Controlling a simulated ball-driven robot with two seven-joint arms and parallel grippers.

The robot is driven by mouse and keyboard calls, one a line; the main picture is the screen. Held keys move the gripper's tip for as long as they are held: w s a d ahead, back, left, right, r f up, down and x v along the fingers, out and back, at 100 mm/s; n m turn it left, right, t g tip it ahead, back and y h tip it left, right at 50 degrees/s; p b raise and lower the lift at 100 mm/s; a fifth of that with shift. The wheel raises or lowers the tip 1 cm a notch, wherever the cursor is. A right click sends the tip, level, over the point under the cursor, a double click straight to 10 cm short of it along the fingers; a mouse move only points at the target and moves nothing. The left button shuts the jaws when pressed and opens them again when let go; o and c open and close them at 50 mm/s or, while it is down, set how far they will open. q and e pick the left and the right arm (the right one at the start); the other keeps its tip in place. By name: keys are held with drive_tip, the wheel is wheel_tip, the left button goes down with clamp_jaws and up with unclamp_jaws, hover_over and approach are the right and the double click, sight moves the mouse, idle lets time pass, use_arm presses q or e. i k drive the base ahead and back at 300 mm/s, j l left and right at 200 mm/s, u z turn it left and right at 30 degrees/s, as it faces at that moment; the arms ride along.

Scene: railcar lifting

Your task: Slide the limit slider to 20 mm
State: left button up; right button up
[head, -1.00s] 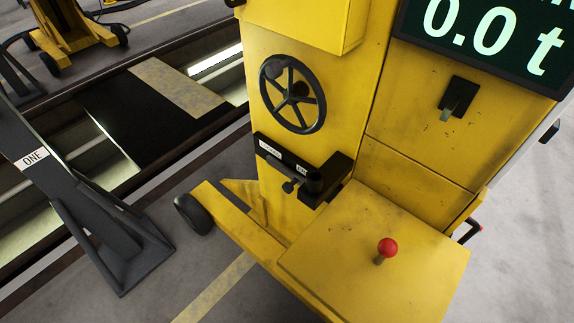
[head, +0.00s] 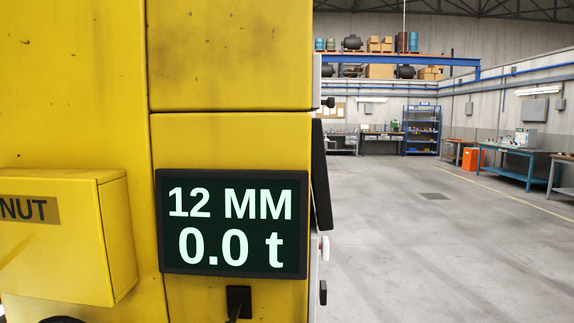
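The limit slider is not in the current head view. A dark display (head: 233,224) on the yellow jack column (head: 230,55) reads "12 MM" above "0.0 t". A yellow box (head: 55,235) with a label ending in "NUT" sticks out at the left. A black fitting (head: 239,302) with a lever shows below the display, cut by the bottom edge. Neither of my grippers is in view.
To the right is open grey concrete floor (head: 420,240). Farther back stand a blue shelf (head: 421,130), workbenches (head: 518,158) and an orange cabinet (head: 472,158) along the walls.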

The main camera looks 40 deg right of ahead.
sight(329, 102)
drive_tip(key=k+l+z, duration=0.25)
drive_tip(key=z, duration=0.2)
drive_tip(key=k+l+z, duration=0.2)
drive_tip(key=l+z, duration=0.2)
